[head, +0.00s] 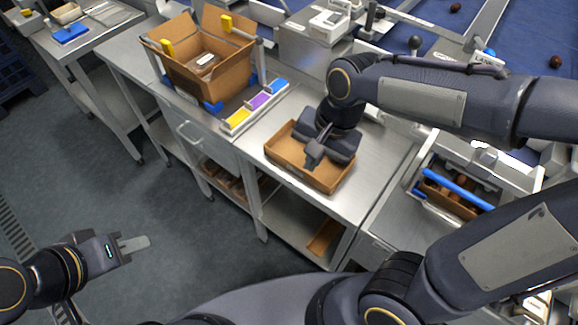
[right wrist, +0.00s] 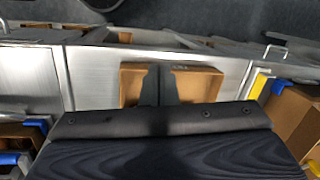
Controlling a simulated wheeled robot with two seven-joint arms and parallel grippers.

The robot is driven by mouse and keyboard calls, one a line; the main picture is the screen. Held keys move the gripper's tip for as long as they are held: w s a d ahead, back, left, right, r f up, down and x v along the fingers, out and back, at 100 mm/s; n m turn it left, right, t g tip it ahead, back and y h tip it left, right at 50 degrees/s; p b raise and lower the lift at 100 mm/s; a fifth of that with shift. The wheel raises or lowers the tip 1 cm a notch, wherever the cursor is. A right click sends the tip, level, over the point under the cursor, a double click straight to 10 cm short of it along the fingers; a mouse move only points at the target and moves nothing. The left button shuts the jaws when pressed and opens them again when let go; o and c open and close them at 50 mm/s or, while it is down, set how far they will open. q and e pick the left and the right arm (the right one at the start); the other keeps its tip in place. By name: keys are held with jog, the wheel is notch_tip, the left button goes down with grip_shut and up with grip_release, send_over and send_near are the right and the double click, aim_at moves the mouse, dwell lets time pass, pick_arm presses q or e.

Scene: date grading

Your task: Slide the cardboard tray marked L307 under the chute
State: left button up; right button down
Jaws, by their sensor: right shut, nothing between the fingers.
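A shallow open brown cardboard tray (head: 337,185) sits on the steel table in the head view. No marking on it is readable, so I cannot confirm L307. My right gripper (head: 314,155) points down over the tray, shut and empty, and covers part of its inside. In the right wrist view the tray (right wrist: 132,85) shows on both sides of the gripper's fingers (right wrist: 160,88). I cannot tell whether the fingers touch it. I cannot clearly identify the chute.
A tall open carton (head: 210,75) stands behind left, with a strip of coloured blocks (head: 258,101) beside it. A steel box with a device (head: 325,28) stands at the back. At right, a bin with a blue bar (head: 460,188) holds brown items. Steel surface (head: 375,155) beside the tray is bare.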

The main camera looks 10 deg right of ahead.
aim_at(291, 178)
jog(key=w+a+f+m+h, duration=0.1)
jog(key=w+a+m+h, duration=0.2)
jog(key=a, duration=0.3)
jog(key=shift+g, duration=0.4)
jog(key=f, duration=0.3)
jog(key=w+d+f+p, duration=0.1)
jog(key=f, duration=0.3)
jog(key=w+d+f, duration=0.1)
jog(key=f, duration=0.2)
jog(key=shift+w+d+f, duration=0.15)
jog(key=shift+d+f, duration=0.05)
jog(key=shift+d, duration=0.05)
jog(key=shift+w+d+p, duration=0.25)
jog(key=shift+d+p, duration=0.05)
